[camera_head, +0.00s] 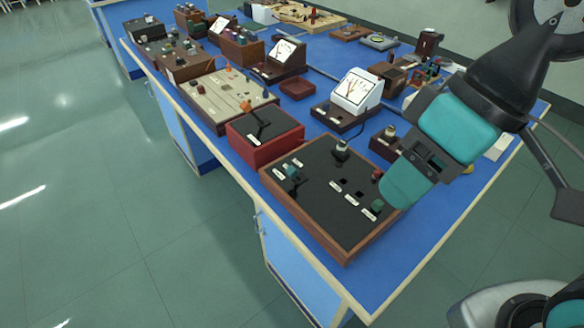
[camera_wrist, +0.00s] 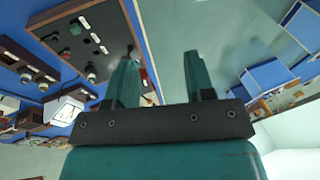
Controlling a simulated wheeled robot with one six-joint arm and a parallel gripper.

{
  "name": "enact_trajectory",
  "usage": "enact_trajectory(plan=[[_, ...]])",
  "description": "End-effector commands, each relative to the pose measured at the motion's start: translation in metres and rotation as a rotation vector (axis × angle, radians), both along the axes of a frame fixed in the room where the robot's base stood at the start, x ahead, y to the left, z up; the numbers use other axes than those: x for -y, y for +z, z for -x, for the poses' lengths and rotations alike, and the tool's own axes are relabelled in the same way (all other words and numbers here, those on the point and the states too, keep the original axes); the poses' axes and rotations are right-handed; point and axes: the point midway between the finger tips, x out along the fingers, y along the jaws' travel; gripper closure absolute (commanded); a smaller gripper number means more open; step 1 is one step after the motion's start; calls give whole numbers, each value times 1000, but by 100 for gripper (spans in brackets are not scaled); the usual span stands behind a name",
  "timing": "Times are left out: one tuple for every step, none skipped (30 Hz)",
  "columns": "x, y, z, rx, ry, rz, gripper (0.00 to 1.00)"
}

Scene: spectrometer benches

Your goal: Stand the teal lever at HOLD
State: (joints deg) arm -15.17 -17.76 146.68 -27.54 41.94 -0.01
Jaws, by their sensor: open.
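A wood-framed black panel (camera_head: 315,215) sits at the near corner of the blue bench. A small teal-topped piece, apparently the teal lever (camera_head: 291,172), stands near its left corner beside white labels. Its exact tilt and the label words are too small to read. My gripper (camera_head: 398,190) is open and empty, its teal fingers overlapping the panel's right edge in the head view, well apart from the lever. In the wrist view my gripper (camera_wrist: 160,68) shows spread fingers with nothing between them. The panel (camera_wrist: 62,22) shows there at upper left; the lever cannot be picked out clearly.
A red box (camera_head: 268,146) with an orange-tipped lever (camera_head: 248,108) stands left of the panel. A black-stemmed knob (camera_head: 342,149) and a green knob (camera_head: 377,205) rise from the panel. White-faced meters (camera_head: 357,90) stand behind. Open floor (camera_head: 120,225) lies left of the bench.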

Motion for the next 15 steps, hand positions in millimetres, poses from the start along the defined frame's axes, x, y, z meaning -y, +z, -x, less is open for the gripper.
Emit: enact_trajectory(plan=[[0,0,0,0,0,0,51],[0,0,0,0,0,0,51],[0,0,0,0,0,0,51],[0,0,0,0,0,0,51],[0,0,0,0,0,0,51],[0,0,0,0,0,0,51],[0,0,0,0,0,0,51],[0,0,0,0,0,0,51],[0,0,0,0,1,0,51],[0,1,-1,2,6,1,51],[-1,2,-4,6,17,4,51],[-2,4,-9,13,42,10,51],[-3,5,-15,22,71,18,51],[-4,8,-23,35,110,28,51],[-8,11,-36,55,179,44,51]])
